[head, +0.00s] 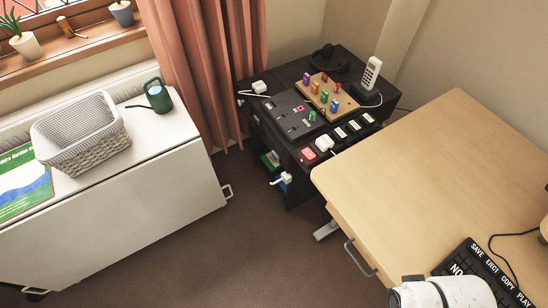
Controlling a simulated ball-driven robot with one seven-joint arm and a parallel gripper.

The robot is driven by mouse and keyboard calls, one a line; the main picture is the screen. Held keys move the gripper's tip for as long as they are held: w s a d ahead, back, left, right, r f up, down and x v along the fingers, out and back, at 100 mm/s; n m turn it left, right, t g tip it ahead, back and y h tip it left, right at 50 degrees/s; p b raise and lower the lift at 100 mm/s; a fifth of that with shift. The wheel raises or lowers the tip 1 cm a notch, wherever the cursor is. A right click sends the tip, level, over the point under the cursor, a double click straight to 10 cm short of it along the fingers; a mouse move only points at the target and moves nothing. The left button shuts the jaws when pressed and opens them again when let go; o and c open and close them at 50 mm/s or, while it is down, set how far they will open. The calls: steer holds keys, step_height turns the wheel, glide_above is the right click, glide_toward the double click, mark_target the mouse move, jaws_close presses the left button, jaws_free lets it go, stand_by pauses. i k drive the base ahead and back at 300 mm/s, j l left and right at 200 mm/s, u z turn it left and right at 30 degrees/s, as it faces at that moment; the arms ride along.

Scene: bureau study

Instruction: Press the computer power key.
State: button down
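A black key panel (478,270) lies on the light wooden desk at the lower right. Its white labels read SAVE, EJECT, COPY and PLAY, with a large "NO" partly cut off. No key that I can read as a computer power key shows on it. A white and dark part of my own arm covers the panel's near left side. My gripper's fingers are not in view. The black cabinet (293,185) at the back carries a row of keys along its front edge, one red (308,154), one white (324,143); their markings are too small to read.
The wooden desk (420,165) is mostly bare. A cordless phone (371,73), headphones (324,60) and a pegboard with coloured pieces (326,95) sit on the cabinet. A white table (110,205) holds a basket (80,130) and green watering can (158,95). Brown floor lies between.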

mark_target(275, 155)
steer(key=i+j+u, duration=0.4)
steer(key=j, duration=0.35)
steer(key=i+j+u, duration=0.45)
steer(key=i+j, duration=0.1)
steer(key=j, duration=0.05)
